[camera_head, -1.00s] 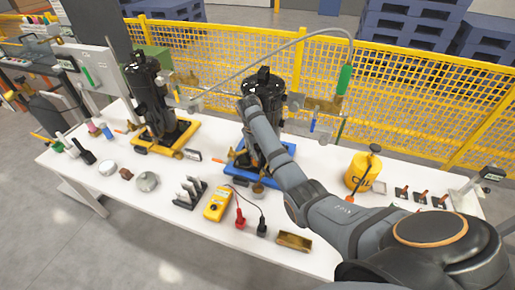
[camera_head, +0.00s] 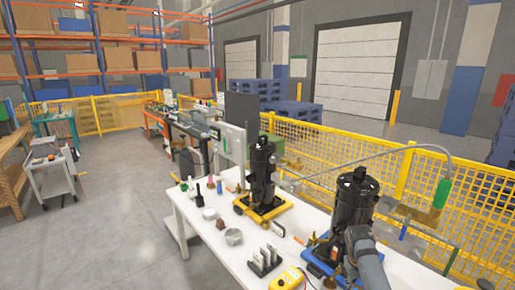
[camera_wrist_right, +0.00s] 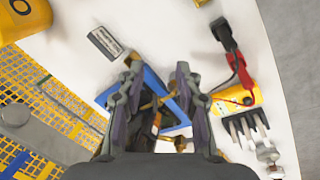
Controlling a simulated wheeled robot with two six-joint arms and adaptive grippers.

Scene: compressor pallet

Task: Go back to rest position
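A black compressor (camera_head: 354,200) stands upright on a blue pallet (camera_head: 320,264) at the right of the table in the head view. A second black compressor (camera_head: 262,172) stands on a yellow pallet (camera_head: 262,213) to its left. My right arm comes in at the lower right, in front of the first compressor's lower part. In the right wrist view my right gripper (camera_wrist_right: 158,70) has its fingers apart with nothing held between them. Part of the blue pallet (camera_wrist_right: 105,97) shows behind the fingers. My left gripper is not in view.
The white table (camera_head: 200,230) holds a yellow multimeter (camera_head: 288,278), a dark rack (camera_head: 265,264) and small parts near its front edge. A yellow mesh fence (camera_head: 400,185) runs behind it. A grey cart (camera_head: 48,178) stands far left. The floor left of the table is clear.

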